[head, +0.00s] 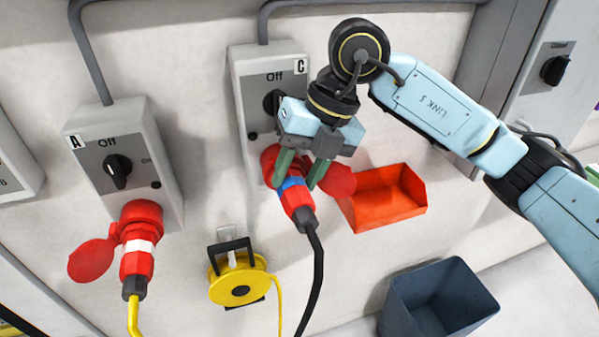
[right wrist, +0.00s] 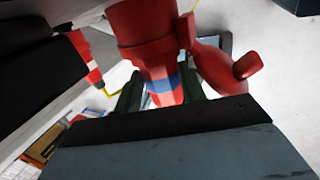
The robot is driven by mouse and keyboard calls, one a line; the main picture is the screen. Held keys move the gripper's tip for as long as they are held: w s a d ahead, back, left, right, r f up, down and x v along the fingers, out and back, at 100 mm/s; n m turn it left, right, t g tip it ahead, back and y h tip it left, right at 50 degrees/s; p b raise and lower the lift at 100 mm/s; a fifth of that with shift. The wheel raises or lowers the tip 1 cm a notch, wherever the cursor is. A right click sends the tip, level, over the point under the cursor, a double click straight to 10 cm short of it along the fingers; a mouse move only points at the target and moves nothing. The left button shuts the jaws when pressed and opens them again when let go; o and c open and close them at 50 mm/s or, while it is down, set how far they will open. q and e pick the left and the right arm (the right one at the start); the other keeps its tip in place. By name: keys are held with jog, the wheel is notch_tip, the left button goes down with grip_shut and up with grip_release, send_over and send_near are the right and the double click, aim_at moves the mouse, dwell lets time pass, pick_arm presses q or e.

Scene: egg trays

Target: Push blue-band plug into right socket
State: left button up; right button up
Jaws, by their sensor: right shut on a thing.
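The blue-band plug (head: 299,205) is red with a blue ring and a black cable hanging down. My right gripper (head: 293,184) is shut on it around the band, one green finger on each side. The plug's upper end meets the red right socket (head: 269,160) under box C, roughly in line with it. The gripper hides part of the joint, and I cannot tell how deep the plug sits. In the right wrist view the plug (right wrist: 162,88) reaches up to the socket (right wrist: 142,25), with the open lid (right wrist: 222,68) beside it. My left gripper is not in view.
On the left, box A (head: 80,122) has a red socket (head: 142,213) holding a white-band plug (head: 136,263). A yellow cable reel (head: 222,291) hangs between the boxes. An orange bin (head: 390,212) is right of the plug. A blue-grey bin (head: 462,285) stands lower right.

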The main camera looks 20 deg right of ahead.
dwell(0.4)
jog(key=o, duration=0.8)
jog(key=shift+a, duration=0.15)
jog(key=shift+c, duration=0.2)
